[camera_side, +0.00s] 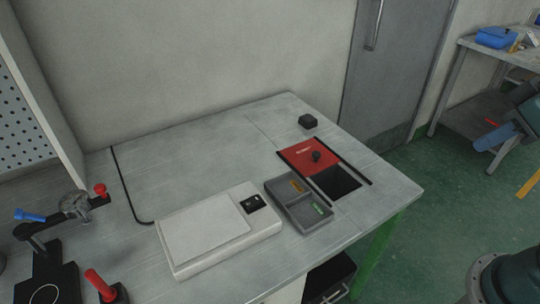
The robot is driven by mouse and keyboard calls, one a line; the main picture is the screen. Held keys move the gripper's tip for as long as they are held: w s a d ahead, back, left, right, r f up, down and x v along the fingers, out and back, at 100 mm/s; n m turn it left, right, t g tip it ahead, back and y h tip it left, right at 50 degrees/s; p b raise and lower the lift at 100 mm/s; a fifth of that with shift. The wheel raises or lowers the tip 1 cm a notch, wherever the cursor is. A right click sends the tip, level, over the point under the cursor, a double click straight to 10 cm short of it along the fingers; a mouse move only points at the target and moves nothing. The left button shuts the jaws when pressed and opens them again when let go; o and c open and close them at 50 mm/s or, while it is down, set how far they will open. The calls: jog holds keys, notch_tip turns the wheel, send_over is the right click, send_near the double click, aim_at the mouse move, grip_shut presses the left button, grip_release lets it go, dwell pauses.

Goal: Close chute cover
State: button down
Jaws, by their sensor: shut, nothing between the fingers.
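The chute cover (300,153) is a red plate with a round black knob (316,156), lying flat between two dark rails on the grey table. It sits at the upper-left end of the rails. The dark, square chute opening (335,182) is uncovered at the lower-right end, beside the cover. My gripper is not in view, and nothing touches the cover or its knob.
A grey two-compartment tray (287,215) with an orange and a green item lies left of the opening, near a white scale (218,227). A small black block (308,121) stands behind the cover. The table's right edge (392,211) is clear.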

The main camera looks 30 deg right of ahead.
jog(key=shift+w, duration=0.1)
jog(key=w+f+m, duration=0.1)
jog(key=w, duration=2.2)
jog(key=w+f+g, duration=0.1)
jog(key=w+f, duration=1.6)
jog(key=w, duration=0.1)
jog(key=shift+d+f+m+g+h, duration=0.2)
jog(key=shift+m+g+h, duration=0.1)
jog(key=shift+m, duration=0.1)
jog(key=shift+f, duration=0.1)
